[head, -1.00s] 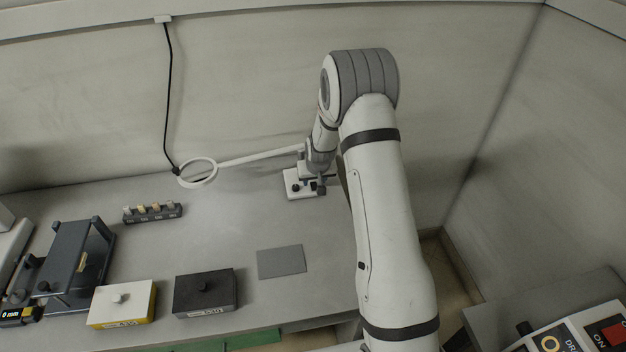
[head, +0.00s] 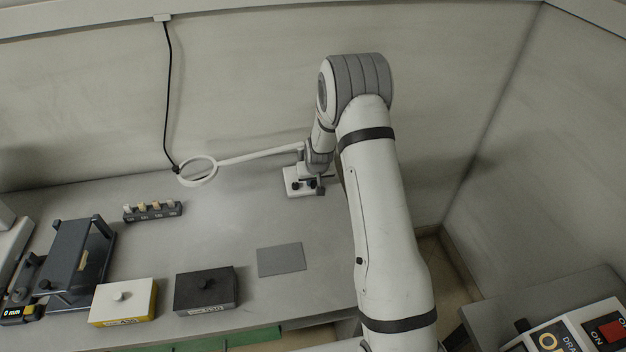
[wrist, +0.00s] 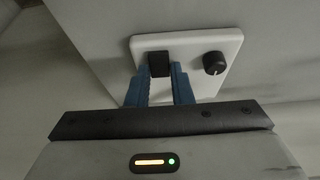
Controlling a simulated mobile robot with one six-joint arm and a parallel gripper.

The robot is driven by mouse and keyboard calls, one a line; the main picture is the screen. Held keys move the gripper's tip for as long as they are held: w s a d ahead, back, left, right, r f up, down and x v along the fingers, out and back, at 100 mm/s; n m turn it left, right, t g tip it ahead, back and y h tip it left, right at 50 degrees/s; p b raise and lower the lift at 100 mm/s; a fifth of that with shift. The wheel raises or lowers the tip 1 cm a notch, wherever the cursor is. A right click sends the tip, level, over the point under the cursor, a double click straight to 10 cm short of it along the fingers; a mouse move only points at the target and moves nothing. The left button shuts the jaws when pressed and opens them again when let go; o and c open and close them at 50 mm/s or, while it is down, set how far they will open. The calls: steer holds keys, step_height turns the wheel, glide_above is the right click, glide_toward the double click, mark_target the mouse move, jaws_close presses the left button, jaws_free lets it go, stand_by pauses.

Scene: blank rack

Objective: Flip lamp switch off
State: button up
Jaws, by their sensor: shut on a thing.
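The lamp (head: 197,172) stands at the back of the bench, with a ring head, a white arm and a white base (head: 293,189). In the wrist view the base plate (wrist: 200,42) carries a black switch (wrist: 158,62) and a round black knob (wrist: 214,63) to its right. My gripper (wrist: 165,75) has its blue fingers shut on the black switch, one at each side. The fingertips partly hide the switch's sides, and its exact tilt is hard to tell. In the head view my gripper (head: 321,186) is small and close to the lamp base, partly covered by my arm.
A black cord (head: 168,100) hangs down the back wall to the lamp ring. A vial rack (head: 153,211), a yellow-white box (head: 123,302), a dark box (head: 205,290) and a grey mat (head: 281,260) lie on the bench. A control panel (head: 575,335) stands at lower right.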

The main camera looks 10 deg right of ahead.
mark_target(313, 183)
jaws_close()
steer(key=shift+w+g+b, duration=0.35)
steer(key=shift+g+b, duration=0.1)
steer(key=shift+g, duration=0.45)
steer(key=shift+w+g, duration=0.15)
steer(key=shift+g, duration=0.75)
steer(key=o, duration=0.9)
jaws_free()
steer(key=shift+c, duration=0.2)
steer(key=shift+r+b, duration=0.15)
steer(key=shift+b, duration=0.15)
step_height(313, 183, up, 8)
steer(key=b, duration=0.1)
steer(key=shift+s+f+b, duration=0.25)
steer(key=shift+b, duration=0.05)
